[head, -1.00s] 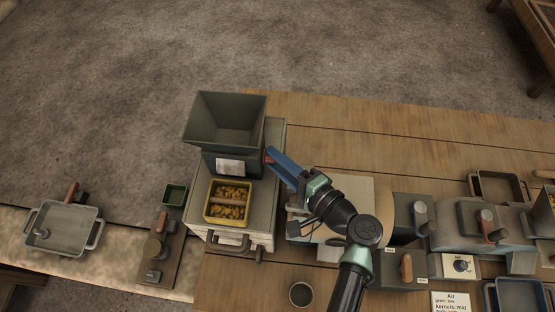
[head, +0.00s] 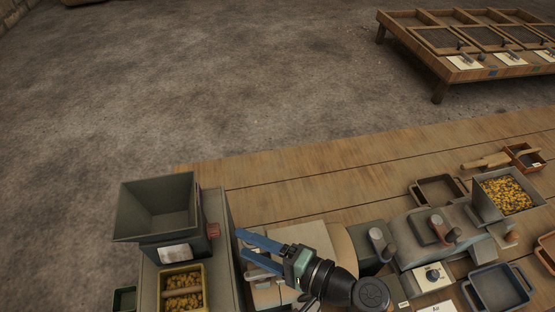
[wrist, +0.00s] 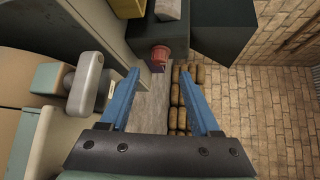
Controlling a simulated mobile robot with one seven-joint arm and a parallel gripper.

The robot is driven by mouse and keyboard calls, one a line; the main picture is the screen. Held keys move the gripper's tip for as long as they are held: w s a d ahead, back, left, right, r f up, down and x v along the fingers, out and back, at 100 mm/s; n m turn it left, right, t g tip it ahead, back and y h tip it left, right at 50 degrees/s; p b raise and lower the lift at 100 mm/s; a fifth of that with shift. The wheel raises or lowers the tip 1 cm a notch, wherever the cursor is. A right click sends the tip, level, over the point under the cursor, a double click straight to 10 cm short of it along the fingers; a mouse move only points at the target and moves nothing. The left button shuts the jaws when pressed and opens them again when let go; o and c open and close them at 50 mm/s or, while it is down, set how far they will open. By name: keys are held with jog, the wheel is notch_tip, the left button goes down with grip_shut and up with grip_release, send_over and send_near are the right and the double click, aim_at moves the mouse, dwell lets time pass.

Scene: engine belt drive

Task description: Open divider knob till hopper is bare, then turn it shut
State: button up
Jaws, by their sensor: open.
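The grey divider hopper (head: 157,207) stands at the lower left of the head view; its visible inside walls show no kernels, though its very bottom is hard to make out. The red divider knob (head: 213,230) sticks out from the right side of the dark body below it. In the wrist view the knob (wrist: 160,54) shows ahead, roughly in line with the gap between my fingers. My gripper (head: 239,245) is open and empty, its blue fingers apart, just right of the knob and clear of it. A yellow tray (head: 203,292) with kernels in two compartments sits below the hopper.
Right of my gripper are grey machines with handles, a dial box (head: 432,277), a hopper full of yellow kernels (head: 508,195) and a blue tray (head: 500,288). The wooden table (head: 300,180) is bare behind my gripper.

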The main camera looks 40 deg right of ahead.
jog(key=b+v, duration=0.1)
jog(key=v, duration=0.5)
dwell(0.4)
jog(key=w+r+n+h, duration=0.4)
jog(key=w+r+n, duration=0.2)
jog(key=w+r, duration=0.65)
jog(key=w+a+r+n+t+h, duration=0.25)
jog(key=w+r+n, duration=0.2)
jog(key=r, duration=0.85)
jog(key=s+a+r+n+t, duration=0.1)
jog(key=s+a+r+t, duration=0.2)
jog(key=r, duration=0.6)
jog(key=s+a+r+n+t, duration=0.2)
jog(key=s+a+r+t, duration=0.2)
jog(key=r, duration=0.6)
jog(key=s+a+r+n+t, duration=0.1)
jog(key=s+a+r+t, duration=0.2)
jog(key=r, duration=0.7)
jog(key=shift+s+a+t, duration=0.25)
jog(key=shift+a+t, duration=0.1)
jog(key=shift+a, duration=0.8)
jog(key=shift+h, duration=0.25)
